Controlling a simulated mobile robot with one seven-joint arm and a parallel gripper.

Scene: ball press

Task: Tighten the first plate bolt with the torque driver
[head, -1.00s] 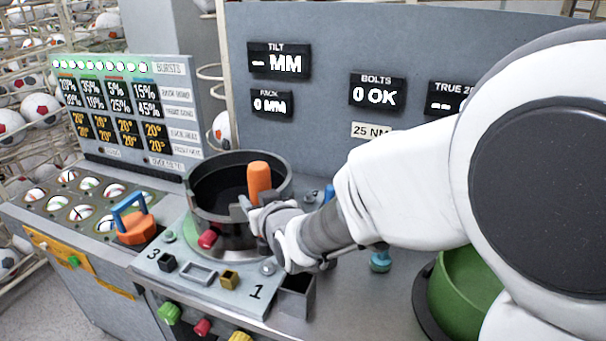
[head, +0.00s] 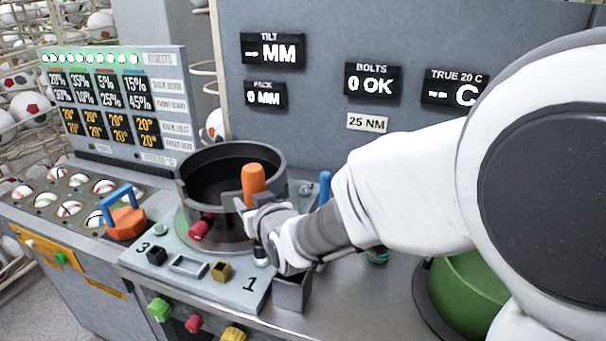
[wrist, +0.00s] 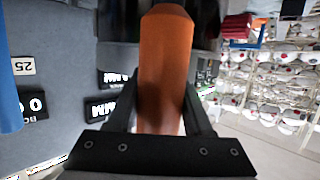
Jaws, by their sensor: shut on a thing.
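My gripper (head: 250,203) is shut on the torque driver (head: 253,179), which has an orange handle and stands upright. In the wrist view the orange handle (wrist: 165,75) sits between the two fingers. The driver's lower end shows below my gripper, over the plate (head: 205,275) near the mark "1". A pale bolt head (head: 261,258) is there; I cannot tell whether the tip touches it. Another bolt (head: 160,229) shows near the mark "3". The "BOLTS" display (head: 372,84) reads "0 OK", and a label below it reads "25 NM".
The dark round pot (head: 230,160) stands on the plate behind my gripper. An orange block with a blue handle (head: 124,218) is at left. A grey open box (head: 292,290) is just right of the plate. A green bowl (head: 465,290) is at right. Coloured knobs line the front edge.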

